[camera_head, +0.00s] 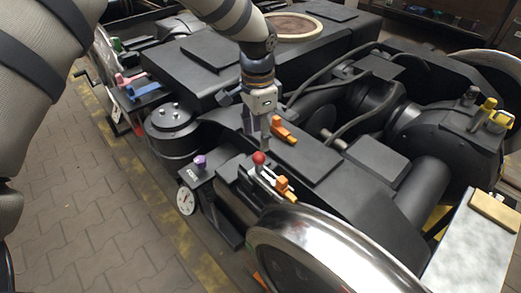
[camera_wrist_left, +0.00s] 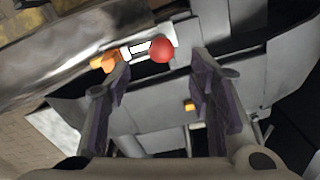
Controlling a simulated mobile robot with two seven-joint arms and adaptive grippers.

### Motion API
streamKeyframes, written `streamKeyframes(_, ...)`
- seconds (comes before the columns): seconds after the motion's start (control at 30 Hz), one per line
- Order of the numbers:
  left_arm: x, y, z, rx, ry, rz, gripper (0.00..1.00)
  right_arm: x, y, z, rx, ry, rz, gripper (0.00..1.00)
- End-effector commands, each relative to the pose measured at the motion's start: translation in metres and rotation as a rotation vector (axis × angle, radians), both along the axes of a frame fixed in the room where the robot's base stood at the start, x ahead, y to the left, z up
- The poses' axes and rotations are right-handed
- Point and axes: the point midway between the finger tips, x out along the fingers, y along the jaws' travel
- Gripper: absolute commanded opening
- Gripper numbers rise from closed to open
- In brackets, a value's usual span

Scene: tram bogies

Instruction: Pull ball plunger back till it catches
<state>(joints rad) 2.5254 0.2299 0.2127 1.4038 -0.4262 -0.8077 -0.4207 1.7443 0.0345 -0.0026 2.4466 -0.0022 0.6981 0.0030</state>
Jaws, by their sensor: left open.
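The ball plunger has a red ball knob (camera_head: 259,158) on a pale rod, mounted on the black bogie frame behind the shiny wheel. In the left wrist view the red ball (camera_wrist_left: 161,49) shows between and just beyond the two fingertips, with the pale rod to its left. My left gripper (camera_head: 262,143) points down just above the ball. It is open and empty, its fingers (camera_wrist_left: 161,66) spread on either side of the ball without visible contact. My right gripper is not in view.
An orange part (camera_head: 283,184) sits close beside the plunger, and another orange handle (camera_head: 282,130) lies behind the gripper. A purple knob (camera_head: 200,161) and a round dial (camera_head: 186,201) are to the left. The large wheel (camera_head: 330,255) stands in front. Paved floor (camera_head: 90,200) is clear at left.

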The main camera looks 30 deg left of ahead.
Motion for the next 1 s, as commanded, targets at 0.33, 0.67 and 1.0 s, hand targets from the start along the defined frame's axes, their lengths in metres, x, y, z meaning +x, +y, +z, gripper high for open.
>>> streamKeyframes(0.33, 0.0, 0.0, -0.072, 0.0, 0.001, 0.001, 0.49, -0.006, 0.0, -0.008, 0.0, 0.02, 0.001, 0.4)
streamKeyframes(0.67, 0.0, 0.0, -0.077, 0.0, -0.001, 0.001, 0.49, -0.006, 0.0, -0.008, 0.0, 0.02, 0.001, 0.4)
streamKeyframes(1.0, 0.0, 0.0, -0.076, -0.001, -0.001, 0.001, 0.0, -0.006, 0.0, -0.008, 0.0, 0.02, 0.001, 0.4)
